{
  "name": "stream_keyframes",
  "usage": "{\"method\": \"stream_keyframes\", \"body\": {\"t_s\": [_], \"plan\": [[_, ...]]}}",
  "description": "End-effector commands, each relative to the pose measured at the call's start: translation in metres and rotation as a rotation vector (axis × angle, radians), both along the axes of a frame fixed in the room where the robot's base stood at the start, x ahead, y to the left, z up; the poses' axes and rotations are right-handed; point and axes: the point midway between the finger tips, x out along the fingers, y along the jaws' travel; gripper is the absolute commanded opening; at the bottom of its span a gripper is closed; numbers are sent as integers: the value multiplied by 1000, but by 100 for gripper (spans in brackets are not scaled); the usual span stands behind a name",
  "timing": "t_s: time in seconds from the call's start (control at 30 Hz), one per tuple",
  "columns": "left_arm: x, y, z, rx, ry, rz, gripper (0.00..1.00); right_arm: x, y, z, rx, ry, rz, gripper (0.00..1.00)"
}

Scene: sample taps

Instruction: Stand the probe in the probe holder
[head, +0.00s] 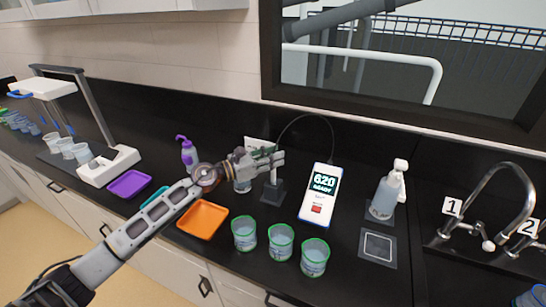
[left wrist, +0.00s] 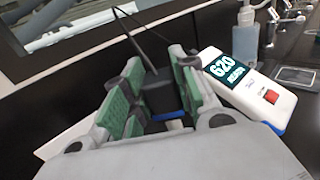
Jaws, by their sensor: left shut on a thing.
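The left gripper (head: 276,158) is shut on the dark probe, which shows between its green pads in the left wrist view (left wrist: 160,94). A thin black cable rises from the probe and arcs over to the white meter (head: 319,195), which reads 620 and READY. The dark probe holder (head: 273,192) stands on the counter directly below the gripper fingers, left of the meter. The fingers hide most of the probe in the head view, so I cannot tell whether its lower end is in the holder. The right gripper is not in view.
Three green-rimmed beakers (head: 280,242) stand in front. An orange tray (head: 203,219) lies left of them. A purple-topped bottle (head: 188,153) and a cup (head: 242,184) are beside my arm.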

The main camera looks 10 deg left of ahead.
Motion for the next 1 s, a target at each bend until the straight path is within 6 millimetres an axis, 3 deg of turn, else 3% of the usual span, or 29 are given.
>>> {"method": "stream_keyframes", "body": {"t_s": [1.0], "plan": [[0, 0, -32, 0, 0, 0, 7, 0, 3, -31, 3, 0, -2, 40]]}}
